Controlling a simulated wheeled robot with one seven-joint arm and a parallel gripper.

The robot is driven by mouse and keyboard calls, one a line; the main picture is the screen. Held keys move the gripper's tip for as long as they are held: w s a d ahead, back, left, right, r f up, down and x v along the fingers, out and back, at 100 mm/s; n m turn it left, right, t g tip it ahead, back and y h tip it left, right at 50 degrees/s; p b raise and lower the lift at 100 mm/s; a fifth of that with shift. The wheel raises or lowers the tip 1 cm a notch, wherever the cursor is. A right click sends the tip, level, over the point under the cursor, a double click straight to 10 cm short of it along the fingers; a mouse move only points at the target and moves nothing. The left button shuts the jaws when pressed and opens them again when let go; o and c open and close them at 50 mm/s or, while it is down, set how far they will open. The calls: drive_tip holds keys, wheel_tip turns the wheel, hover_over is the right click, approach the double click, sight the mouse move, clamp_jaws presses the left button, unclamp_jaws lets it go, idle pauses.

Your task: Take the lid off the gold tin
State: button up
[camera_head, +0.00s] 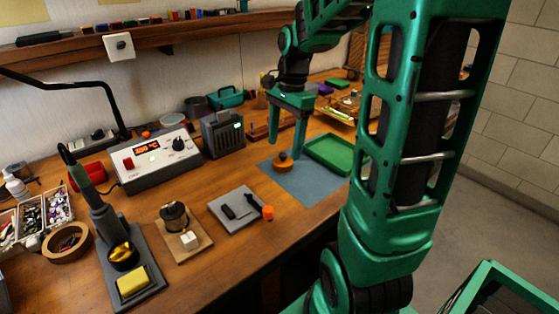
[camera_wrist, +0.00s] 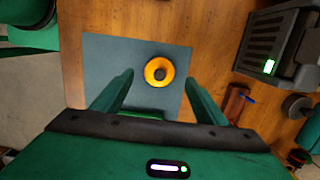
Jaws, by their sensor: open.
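The gold tin (camera_head: 283,164) is a small round gold-orange thing with a dark knob on top. It stands on a blue-grey mat (camera_head: 311,188) on the workbench. In the wrist view the tin (camera_wrist: 150,73) appears from above as a gold ring around a dark knob, and the mat (camera_wrist: 105,55) lies under it. Lid and body cannot be told apart clearly. My gripper (camera_head: 286,142) points down above the tin. Its fingers are apart, with nothing between them, and the tin shows beyond the fingertips in the wrist view.
A green tray (camera_head: 326,143) lies right beside the mat. A dark box with a green display (camera_head: 223,134) and a soldering station (camera_head: 155,160) stand to the left. A grey plate (camera_head: 232,213) with small black parts and an orange cap (camera_head: 268,213) lie nearer.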

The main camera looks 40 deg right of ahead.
sight(283, 154)
drive_tip(key=shift+a+f, duration=0.2)
drive_tip(key=shift+f, duration=1.55)
drive_tip(key=c, duration=1.1)
drive_tip(key=shift+o, duration=0.2)
drive_tip(key=shift+r, duration=0.1)
